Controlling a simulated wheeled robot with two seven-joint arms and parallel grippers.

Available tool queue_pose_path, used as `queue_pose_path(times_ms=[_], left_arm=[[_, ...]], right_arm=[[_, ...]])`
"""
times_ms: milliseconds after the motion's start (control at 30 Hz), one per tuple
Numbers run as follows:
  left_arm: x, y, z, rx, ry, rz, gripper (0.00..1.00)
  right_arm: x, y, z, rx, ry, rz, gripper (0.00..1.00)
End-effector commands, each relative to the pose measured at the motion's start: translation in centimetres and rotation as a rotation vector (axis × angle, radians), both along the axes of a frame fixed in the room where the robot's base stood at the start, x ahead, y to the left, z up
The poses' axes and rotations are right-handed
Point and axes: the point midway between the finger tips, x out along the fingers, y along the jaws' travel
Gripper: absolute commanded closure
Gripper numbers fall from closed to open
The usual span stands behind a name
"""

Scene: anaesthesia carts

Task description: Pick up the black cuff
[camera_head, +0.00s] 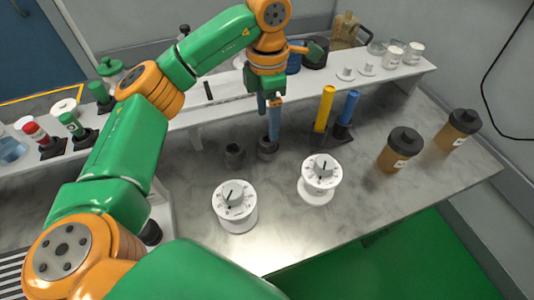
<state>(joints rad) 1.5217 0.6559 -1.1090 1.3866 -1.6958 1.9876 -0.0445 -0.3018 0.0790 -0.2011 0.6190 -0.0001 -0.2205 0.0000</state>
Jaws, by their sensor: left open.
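Two small dark, hollow cuffs stand on the grey marbled worktop: a left one (235,155) and a right one (267,149). Which of them is the task's black cuff I cannot tell. My left gripper (269,122) points down with its blue fingers open. The fingers are just above and in front of the right cuff's rim, and one partly covers it. Whether they touch it I cannot tell. The left cuff stands a little to the left, clear of the fingers. My right gripper is out of view.
Two white dials (236,212) (318,183) stand nearer the front. Yellow (324,108) and blue (348,107) posts rise from black bases at right. Brown jars with black lids (398,153) stand further right. A white raised shelf (405,78) with bottles and cups runs along the back.

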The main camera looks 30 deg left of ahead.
Motion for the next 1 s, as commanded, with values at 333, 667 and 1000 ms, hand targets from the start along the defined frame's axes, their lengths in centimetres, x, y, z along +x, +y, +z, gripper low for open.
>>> queue_pose_path(times_ms=[333, 667, 1000], left_arm=[[0.1, 0.3, -5.6, 0.001, 0.006, 0.005, 0.17], [0.2, 0.3, -8.6, 0.000, -0.001, 0.004, 0.17], [0.2, 0.3, -8.5, 0.000, -0.001, 0.005, 0.90]], right_arm=[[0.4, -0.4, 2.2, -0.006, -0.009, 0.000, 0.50], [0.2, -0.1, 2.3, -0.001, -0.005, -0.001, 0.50], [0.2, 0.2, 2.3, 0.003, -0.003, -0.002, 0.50]])
